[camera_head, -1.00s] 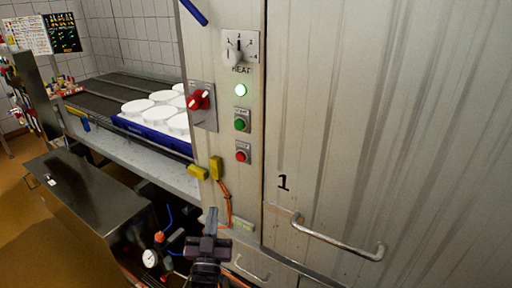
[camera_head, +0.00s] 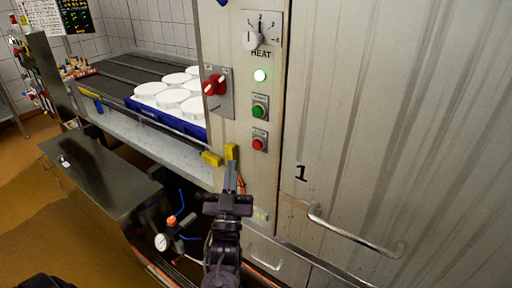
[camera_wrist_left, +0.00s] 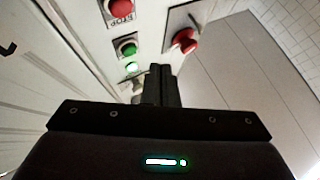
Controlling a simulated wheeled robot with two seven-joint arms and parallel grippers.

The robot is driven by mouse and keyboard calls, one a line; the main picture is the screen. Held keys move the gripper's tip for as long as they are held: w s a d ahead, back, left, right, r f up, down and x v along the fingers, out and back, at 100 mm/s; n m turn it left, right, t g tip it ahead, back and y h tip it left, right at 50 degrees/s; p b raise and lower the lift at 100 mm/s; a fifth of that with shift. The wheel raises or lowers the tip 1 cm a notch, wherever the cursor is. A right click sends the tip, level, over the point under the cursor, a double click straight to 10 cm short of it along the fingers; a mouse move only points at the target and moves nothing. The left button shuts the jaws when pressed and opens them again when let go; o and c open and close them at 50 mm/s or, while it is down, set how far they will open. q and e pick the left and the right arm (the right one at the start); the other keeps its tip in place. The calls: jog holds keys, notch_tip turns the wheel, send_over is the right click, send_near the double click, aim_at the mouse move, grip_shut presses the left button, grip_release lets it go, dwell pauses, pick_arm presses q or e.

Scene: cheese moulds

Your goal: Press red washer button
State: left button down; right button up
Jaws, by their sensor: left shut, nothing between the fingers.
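The red washer button (camera_head: 258,144) sits low on the control strip of the washer, below the green button (camera_head: 259,111) and a lit lamp (camera_head: 260,75). In the left wrist view the red button (camera_wrist_left: 119,8) is at the top, with the green button (camera_wrist_left: 126,47) under it. My left gripper (camera_head: 231,165) is shut and empty, fingers pointing up, below and slightly left of the red button and apart from it. Its closed fingers (camera_wrist_left: 160,85) show in the left wrist view. My right gripper is not clearly in view.
A red rotary switch (camera_head: 215,85) and a dial (camera_head: 253,40) are on the same panel. Yellow blocks (camera_head: 212,158) stick out left of the fingers. A door handle (camera_head: 352,232) is at lower right. A conveyor (camera_head: 160,123) with white moulds (camera_head: 173,97) runs at left.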

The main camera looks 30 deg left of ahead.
aim_at(258, 145)
pick_arm(q)
jog(key=w+b, duration=0.2)
jog(key=w, duration=0.5)
jog(key=shift+d, duration=0.25)
dwell(1.3)
jog(key=shift+w, duration=0.15)
dwell(0.4)
jog(key=shift+w, duration=0.3)
